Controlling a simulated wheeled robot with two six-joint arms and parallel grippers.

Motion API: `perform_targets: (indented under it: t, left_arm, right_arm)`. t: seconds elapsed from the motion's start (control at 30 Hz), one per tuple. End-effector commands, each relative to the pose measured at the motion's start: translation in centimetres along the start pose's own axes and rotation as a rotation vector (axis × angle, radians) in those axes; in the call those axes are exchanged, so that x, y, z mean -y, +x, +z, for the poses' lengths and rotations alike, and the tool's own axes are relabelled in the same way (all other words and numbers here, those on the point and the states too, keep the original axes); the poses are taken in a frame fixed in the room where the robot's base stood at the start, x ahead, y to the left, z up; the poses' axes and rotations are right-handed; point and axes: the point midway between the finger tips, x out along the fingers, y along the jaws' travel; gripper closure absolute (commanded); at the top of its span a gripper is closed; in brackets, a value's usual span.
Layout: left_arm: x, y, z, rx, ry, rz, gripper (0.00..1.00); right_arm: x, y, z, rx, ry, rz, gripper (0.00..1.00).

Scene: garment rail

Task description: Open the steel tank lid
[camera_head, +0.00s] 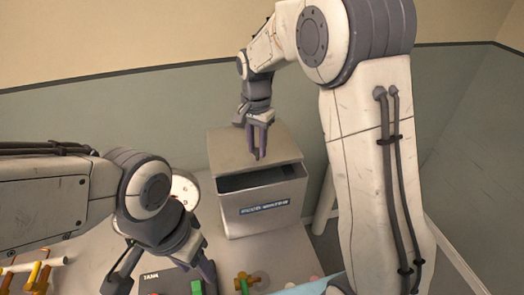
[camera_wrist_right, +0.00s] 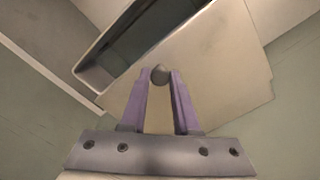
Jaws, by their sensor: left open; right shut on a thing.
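The steel tank (camera_head: 262,206) stands on the table in the middle of the head view, with a blue label on its front. Its lid (camera_head: 250,147) is tilted up at the front, and a dark opening shows beneath it. My right gripper (camera_head: 257,155) is over the lid. In the right wrist view its purple fingers are shut on the round grey lid knob (camera_wrist_right: 159,74), and the lid (camera_wrist_right: 205,75) and the dark tank opening (camera_wrist_right: 140,45) show beyond. My left gripper (camera_head: 165,283) is open, low at the left front, apart from the tank.
A dark panel marked TANK (camera_head: 165,279) with a green button (camera_head: 196,287) lies in front of the tank. A green and orange valve-like part (camera_head: 243,282) sits to its right. A round white gauge-like disc (camera_head: 185,187) is left of the tank. Orange and yellow parts (camera_head: 38,273) are at far left.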

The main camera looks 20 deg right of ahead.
Motion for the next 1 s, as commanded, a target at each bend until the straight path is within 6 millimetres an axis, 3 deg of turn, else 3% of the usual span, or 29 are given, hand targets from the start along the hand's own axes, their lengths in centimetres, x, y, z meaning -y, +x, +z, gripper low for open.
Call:
perform_targets:
  t: [0.03, 0.1, 0.3, 0.7, 0.73, 0.8, 1.0]
  left_arm:
    - [-0.1, -1.4, -0.1, 0.0, 0.0, 0.0, 0.5]
    - [-0.2, -2.2, -0.1, 0.0, 0.0, 0.0, 0.5]
    - [-0.3, -3.7, -0.2, 0.0, 0.001, 0.0, 0.5]
    - [-0.3, -3.7, -0.2, 0.0, 0.002, 0.0, 0.5]
    - [-0.3, -3.7, -0.2, 0.0, 0.001, 0.0, 0.5]
    - [-0.3, -3.7, -0.2, 0.0, 0.001, 0.0, 0.5]
    - [-0.3, -3.7, -0.2, 0.0, 0.001, 0.0, 0.5]
  right_arm:
    - [0.9, -0.8, -1.1, -0.003, 0.001, -0.001, 1.0]
    - [2.0, -0.7, -2.1, -0.003, 0.001, -0.002, 1.0]
    - [4.0, -0.5, -4.1, -0.004, -0.001, -0.003, 1.0]
    - [4.4, -0.2, -4.5, -0.006, -0.001, -0.004, 1.0]
    - [4.4, -0.2, -4.5, -0.006, -0.001, -0.004, 0.63]
    - [4.4, -0.2, -4.5, -0.006, -0.001, -0.004, 0.41]
    - [4.4, -0.1, -4.5, -0.003, -0.001, -0.003, 0.41]
